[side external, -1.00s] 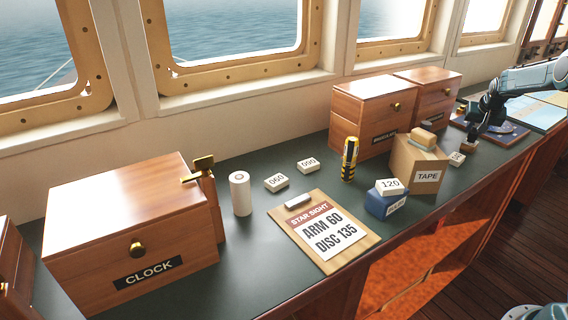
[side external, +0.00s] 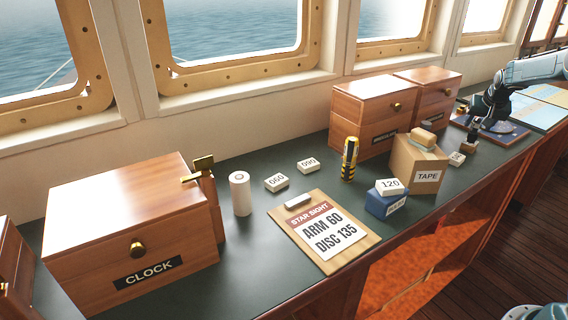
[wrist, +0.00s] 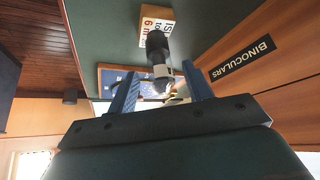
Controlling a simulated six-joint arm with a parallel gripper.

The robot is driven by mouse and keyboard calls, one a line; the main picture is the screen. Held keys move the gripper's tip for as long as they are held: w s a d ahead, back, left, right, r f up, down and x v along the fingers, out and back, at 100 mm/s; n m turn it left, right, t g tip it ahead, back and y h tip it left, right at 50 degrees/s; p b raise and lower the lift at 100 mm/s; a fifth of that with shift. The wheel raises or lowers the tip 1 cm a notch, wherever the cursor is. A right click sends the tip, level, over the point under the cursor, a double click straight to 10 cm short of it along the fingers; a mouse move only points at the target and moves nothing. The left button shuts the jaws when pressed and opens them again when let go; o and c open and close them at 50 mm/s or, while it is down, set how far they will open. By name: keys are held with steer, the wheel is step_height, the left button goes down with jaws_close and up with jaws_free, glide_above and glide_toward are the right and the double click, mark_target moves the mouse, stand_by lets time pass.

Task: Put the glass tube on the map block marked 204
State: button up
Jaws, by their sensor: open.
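A dark tube-like thing with a pale, shiny end (wrist: 157,45) lies between and beyond my gripper's fingers in the wrist view; I cannot tell for sure that it is the glass tube. My gripper (wrist: 159,72) is open, with one finger on each side of that shiny end. In the side view a small dark upright thing (side external: 473,127) shows near my gripper, at the far right of the counter. A white block (side external: 457,158) stands near it, its number too small to read. I cannot make out a block marked 204.
A cardboard TAPE box (side external: 416,165) and wooden drawer boxes (side external: 372,112) stand left of my gripper. A BINOCULARS label (wrist: 242,58) is close on the right in the wrist view. White blocks marked 120 (side external: 390,187), 060 (side external: 276,182) and 090 (side external: 308,165) sit further left.

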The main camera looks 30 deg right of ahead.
steer(key=v, duration=0.9)
stand_by(0.3)
steer(key=shift+r, duration=0.1)
steer(key=s+a+r+n+t+y, duration=0.1)
steer(key=a+r+n, duration=0.15)
steer(key=a, duration=0.65)
steer(key=s+a+r+n+y, duration=0.1)
steer(key=a+r, duration=0.3)
steer(key=a, duration=0.5)
steer(key=s+a+r+n+t, duration=0.15)
steer(key=a+r, duration=0.25)
steer(key=a, duration=0.6)
steer(key=s+a+f+n+y, duration=0.1)
steer(key=s+a+f+n, duration=0.1)
steer(key=s+a, duration=0.7)
steer(key=s+a+f+n+y, duration=0.2)
steer(key=s+a+f+n, duration=0.1)
steer(key=s+a, duration=0.6)
steer(key=shift+s+a+n+g, duration=0.3)
steer(key=shift+s+n+g, duration=0.1)
steer(key=shift+s, duration=0.8)
